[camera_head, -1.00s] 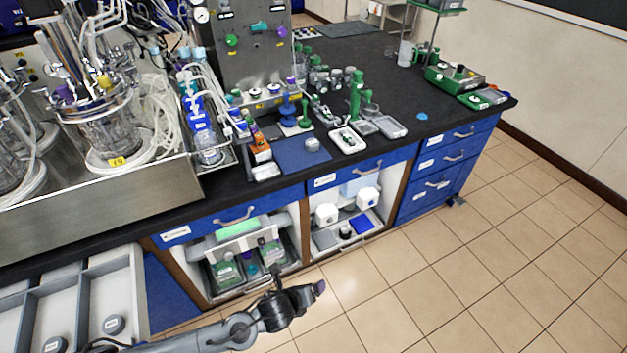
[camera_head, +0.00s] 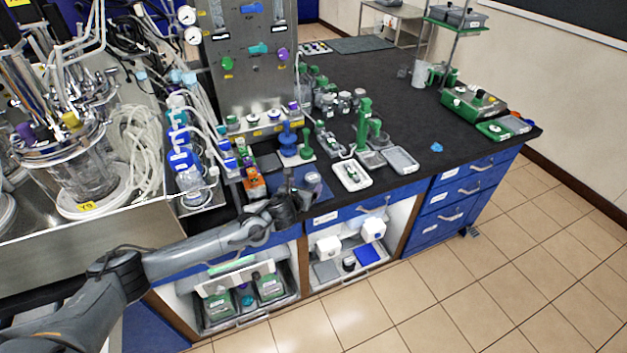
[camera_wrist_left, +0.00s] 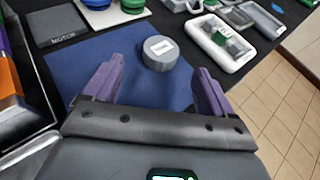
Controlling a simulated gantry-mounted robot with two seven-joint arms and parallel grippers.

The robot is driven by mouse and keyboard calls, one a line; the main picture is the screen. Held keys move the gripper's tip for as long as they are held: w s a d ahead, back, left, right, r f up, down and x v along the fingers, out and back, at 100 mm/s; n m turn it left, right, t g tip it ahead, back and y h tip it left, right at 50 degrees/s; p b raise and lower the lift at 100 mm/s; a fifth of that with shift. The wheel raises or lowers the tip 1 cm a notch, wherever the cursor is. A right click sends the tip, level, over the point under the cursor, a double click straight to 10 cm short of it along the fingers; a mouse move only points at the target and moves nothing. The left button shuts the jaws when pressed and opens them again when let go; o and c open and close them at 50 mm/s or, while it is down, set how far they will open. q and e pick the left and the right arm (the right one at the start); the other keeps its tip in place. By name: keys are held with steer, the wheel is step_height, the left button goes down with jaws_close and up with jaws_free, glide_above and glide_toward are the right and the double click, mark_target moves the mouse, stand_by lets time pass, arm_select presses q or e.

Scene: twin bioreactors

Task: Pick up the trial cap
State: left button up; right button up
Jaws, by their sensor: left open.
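The trial cap, a small grey round cap with a white label (camera_wrist_left: 160,52), sits on a dark blue mat (camera_wrist_left: 75,60) in the left wrist view. In the head view the cap (camera_head: 312,178) is on the same mat near the bench's front edge. My left gripper (camera_wrist_left: 156,82) is open with purple fingers. The cap lies just ahead of the gap between its fingertips, apparently not touched. In the head view the left gripper (camera_head: 298,190) reaches over the front edge of the mat and covers part of it. My right gripper is not in view.
A white tray with small parts (camera_head: 352,175) stands right of the mat, with a grey tray (camera_head: 402,160) beyond. Blue and green fittings (camera_head: 288,140) stand behind the mat. An orange box (camera_head: 254,183) is close on the left. The bench's right part is mostly clear.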

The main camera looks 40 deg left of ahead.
mark_target(312, 178)
arm_select(q)
steer(key=shift+w+a+f, duration=0.1)
steer(key=shift+w+a, duration=0.1)
steer(key=shift+w, duration=0.3)
steer(key=shift+b+x, duration=0.8)
steer(key=shift+x, duration=2.1)
steer(key=shift+d, duration=0.1)
steer(key=c, duration=1.1)
